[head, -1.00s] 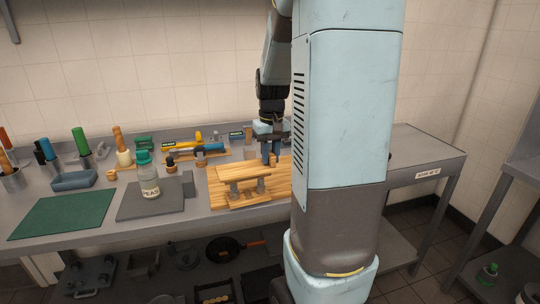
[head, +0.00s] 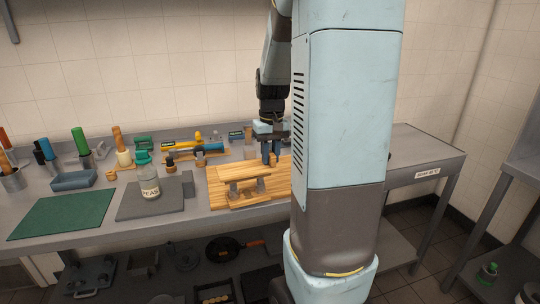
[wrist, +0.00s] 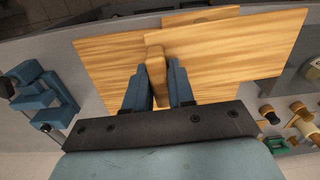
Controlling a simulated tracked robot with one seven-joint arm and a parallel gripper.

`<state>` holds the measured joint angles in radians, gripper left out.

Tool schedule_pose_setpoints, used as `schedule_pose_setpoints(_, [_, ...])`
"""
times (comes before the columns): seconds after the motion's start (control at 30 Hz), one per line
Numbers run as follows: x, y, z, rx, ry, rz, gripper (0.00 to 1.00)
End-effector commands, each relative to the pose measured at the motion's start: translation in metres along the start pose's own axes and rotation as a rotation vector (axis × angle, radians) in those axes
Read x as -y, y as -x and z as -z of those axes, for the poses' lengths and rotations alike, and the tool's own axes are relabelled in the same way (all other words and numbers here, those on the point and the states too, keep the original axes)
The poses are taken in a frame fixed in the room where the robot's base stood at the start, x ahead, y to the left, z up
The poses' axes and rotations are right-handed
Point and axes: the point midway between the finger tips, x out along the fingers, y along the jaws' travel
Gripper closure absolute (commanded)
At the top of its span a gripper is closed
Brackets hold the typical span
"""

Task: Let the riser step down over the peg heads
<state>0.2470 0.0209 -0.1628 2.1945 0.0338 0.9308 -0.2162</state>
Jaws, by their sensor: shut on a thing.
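The riser step (head: 243,171) is a pale wooden plank. In the head view it stands raised above a wooden board (head: 285,185), with grey pegs (head: 261,186) showing under its front side. My gripper (head: 270,158) is at its right end, fingers pointing down. In the wrist view the blue fingers of my gripper (wrist: 159,88) are shut on a narrow wooden part (wrist: 155,68) at the end of the riser step (wrist: 235,45). The board (wrist: 105,65) shows beneath. The peg heads are hidden in the wrist view, and I cannot tell the gap above them.
A green mat (head: 62,214) lies farther left. Several tools stand along the back. A blue block (wrist: 45,98) lies beside the board in the wrist view. My arm hides the right part of the table.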

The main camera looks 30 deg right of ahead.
Motion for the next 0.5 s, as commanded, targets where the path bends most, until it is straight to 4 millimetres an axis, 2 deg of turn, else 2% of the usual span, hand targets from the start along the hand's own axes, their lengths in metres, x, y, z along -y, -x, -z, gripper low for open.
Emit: schedule_pose_setpoints(0.5, [0.0007, -0.0090, 0.0003, 0.000, 0.001, 0.000, 1.00])
